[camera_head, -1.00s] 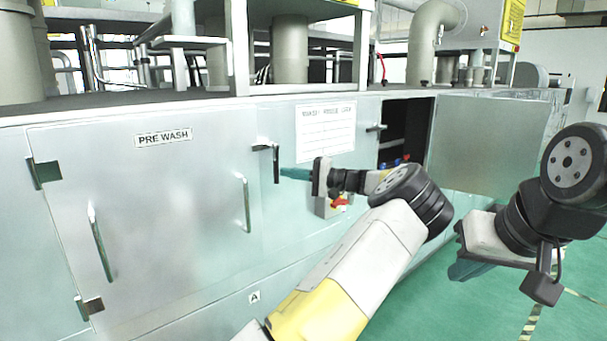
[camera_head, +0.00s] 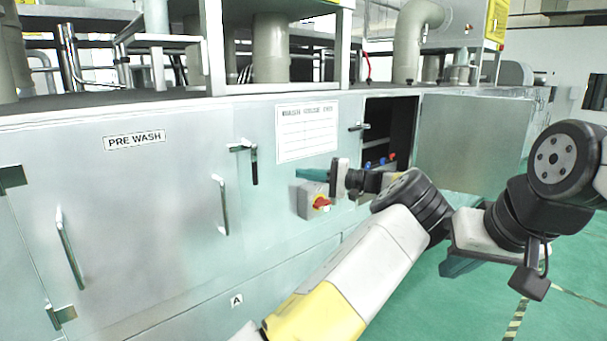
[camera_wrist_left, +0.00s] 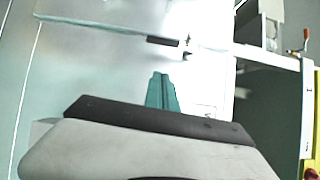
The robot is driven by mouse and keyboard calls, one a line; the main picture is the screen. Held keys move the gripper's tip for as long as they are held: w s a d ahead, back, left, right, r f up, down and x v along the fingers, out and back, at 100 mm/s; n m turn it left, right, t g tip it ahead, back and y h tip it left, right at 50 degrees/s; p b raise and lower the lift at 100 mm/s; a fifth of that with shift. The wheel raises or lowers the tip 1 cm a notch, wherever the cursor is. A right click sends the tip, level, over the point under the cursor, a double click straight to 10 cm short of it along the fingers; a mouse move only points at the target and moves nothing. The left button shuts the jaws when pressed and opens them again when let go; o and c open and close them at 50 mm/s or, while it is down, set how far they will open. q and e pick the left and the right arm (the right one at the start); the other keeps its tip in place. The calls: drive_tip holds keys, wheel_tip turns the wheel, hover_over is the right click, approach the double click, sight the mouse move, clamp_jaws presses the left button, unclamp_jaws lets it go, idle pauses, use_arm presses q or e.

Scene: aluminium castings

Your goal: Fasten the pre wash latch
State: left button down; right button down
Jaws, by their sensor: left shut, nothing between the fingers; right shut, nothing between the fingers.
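The PRE WASH door (camera_head: 150,220) lies flush in the machine's grey front at left, with a label (camera_head: 134,140) and two bar handles. Its latch (camera_head: 254,166) is at the door's upper right edge; its dark handle hangs down from a metal pivot. I cannot tell whether it is engaged. My left gripper (camera_head: 302,175) has teal fingers, shut and empty, a short way right of the latch and apart from it. In the left wrist view the fingers (camera_wrist_left: 162,92) point at the panel, with the latch handle (camera_wrist_left: 162,41) beyond them. My right gripper (camera_head: 455,268) is shut, far right over the floor.
A switch box with a red knob (camera_head: 321,202) sits just below my left gripper. A paper notice (camera_head: 307,132) is above it. To the right, an open compartment (camera_head: 388,135) has its door (camera_head: 470,140) swung out. Green floor (camera_head: 420,310) is clear at lower right.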

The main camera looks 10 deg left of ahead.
use_arm(q)
drive_tip(key=shift+s+d, duration=0.1)
drive_tip(key=shift+d, duration=1.05)
